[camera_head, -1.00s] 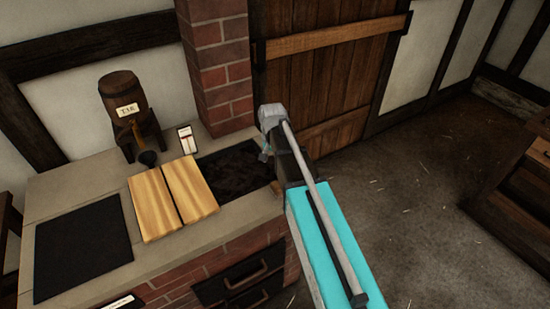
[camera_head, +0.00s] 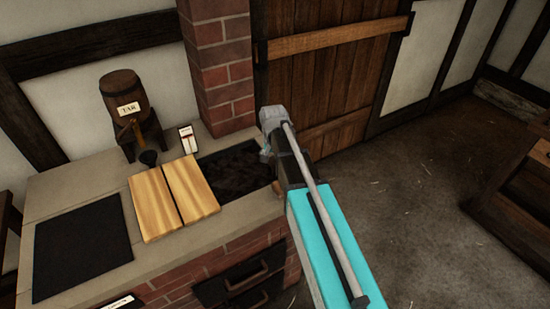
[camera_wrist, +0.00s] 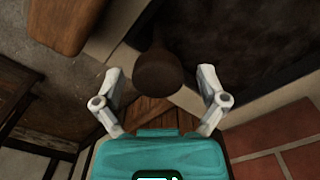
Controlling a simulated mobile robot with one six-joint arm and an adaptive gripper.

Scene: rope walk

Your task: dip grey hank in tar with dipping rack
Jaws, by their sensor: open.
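My gripper (camera_wrist: 159,78) is open in the wrist view, its two pale fingers apart. A round dark brown wooden end (camera_wrist: 158,73), perhaps a handle, shows between and beyond the fingertips; I cannot tell whether it belongs to the dipping rack. A small barrel (camera_head: 124,92) labelled TAR, with a spout over a dark funnel (camera_head: 148,157), stands at the back of the brick-fronted bench. I cannot make out the grey hank in either view. In the head view my arm hides the fingers, at the right end of the bench beside a dark opening (camera_head: 232,172).
Two light wooden boards (camera_head: 161,204) lie on the bench (camera_head: 70,185). A black square plate (camera_head: 81,247) is at its left. A small card (camera_head: 187,138) stands near the brick column (camera_head: 220,65). Open floor (camera_head: 410,205) lies to the right, with wooden furniture (camera_head: 520,205) at the edge.

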